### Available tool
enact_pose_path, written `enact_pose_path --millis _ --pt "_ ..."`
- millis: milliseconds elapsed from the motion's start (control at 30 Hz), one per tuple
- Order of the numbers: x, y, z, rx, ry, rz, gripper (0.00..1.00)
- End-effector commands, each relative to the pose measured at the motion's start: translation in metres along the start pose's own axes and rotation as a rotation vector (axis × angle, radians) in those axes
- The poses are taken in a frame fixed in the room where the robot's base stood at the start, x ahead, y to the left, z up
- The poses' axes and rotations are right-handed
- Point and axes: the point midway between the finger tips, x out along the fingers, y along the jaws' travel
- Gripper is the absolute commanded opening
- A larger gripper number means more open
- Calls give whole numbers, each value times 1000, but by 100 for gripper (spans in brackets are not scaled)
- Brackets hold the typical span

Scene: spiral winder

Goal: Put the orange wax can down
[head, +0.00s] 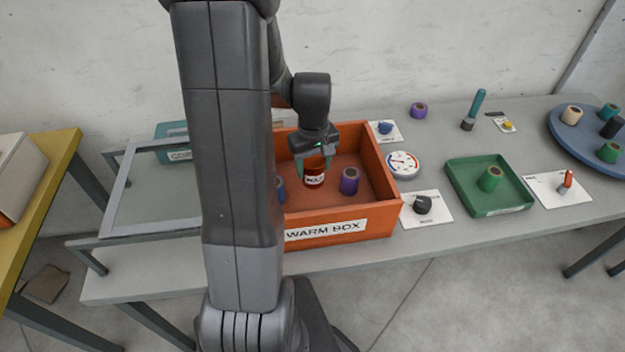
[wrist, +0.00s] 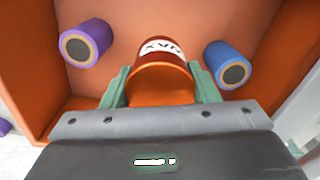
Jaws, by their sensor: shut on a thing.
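The orange wax can (head: 314,172) has a white label and is between the fingers of my gripper (head: 315,160), inside the open orange warm box (head: 335,228). In the wrist view the can (wrist: 162,82) sits between the two green fingertips of my gripper (wrist: 160,88), which is shut on it. The box floor shows around the can. I cannot tell whether the can touches the floor.
In the box, a purple spool (head: 349,181) stands right of the can and a blue spool (head: 280,189) left, partly hidden by my arm. Outside, right of the box, are a dial (head: 403,164), a black knob (head: 422,204) and a green tray (head: 460,187) holding a green spool (head: 490,178).

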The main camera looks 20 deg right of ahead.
Motion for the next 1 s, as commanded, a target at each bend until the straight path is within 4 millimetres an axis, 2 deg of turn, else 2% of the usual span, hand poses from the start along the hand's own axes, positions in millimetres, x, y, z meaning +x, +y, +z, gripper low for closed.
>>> enact_pose_path --millis 433,867,900,1000 --pt "50 0 0 0 -2 -1 27" --pt "58 0 0 0 1 1 27" --pt "58 0 0 0 1 0 56" --pt "57 0 0 0 1 0 76"
